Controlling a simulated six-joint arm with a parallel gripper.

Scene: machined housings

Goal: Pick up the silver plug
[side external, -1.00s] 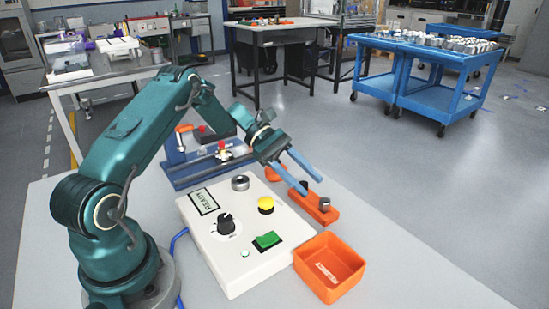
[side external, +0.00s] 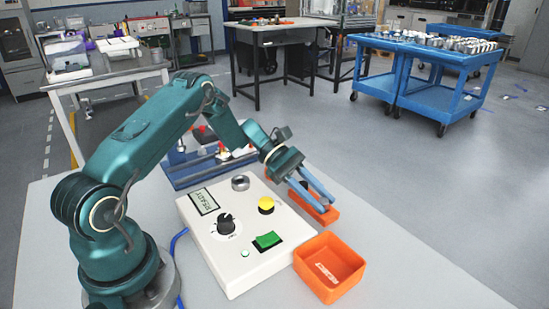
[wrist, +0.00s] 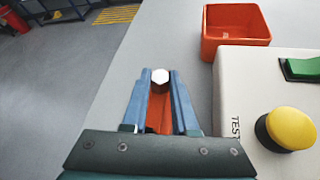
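The silver plug (wrist: 160,78) shows in the wrist view between the tips of my gripper's two blue fingers. My gripper (wrist: 160,82) is down around the plug, with the fingers apart on either side of it. I see no clear grip on the plug. The plug stands at the end of an orange holder (wrist: 158,112), which lies between the fingers in the wrist view. In the side view my gripper (side external: 327,206) reaches down over the orange holder (side external: 302,200), and the fingers hide the plug.
A white control box (side external: 240,240) with a yellow button, a green switch and a black knob stands beside the holder. An open orange bin (side external: 330,265) stands in front. A blue fixture (side external: 205,165) is behind the box. The table at right is clear.

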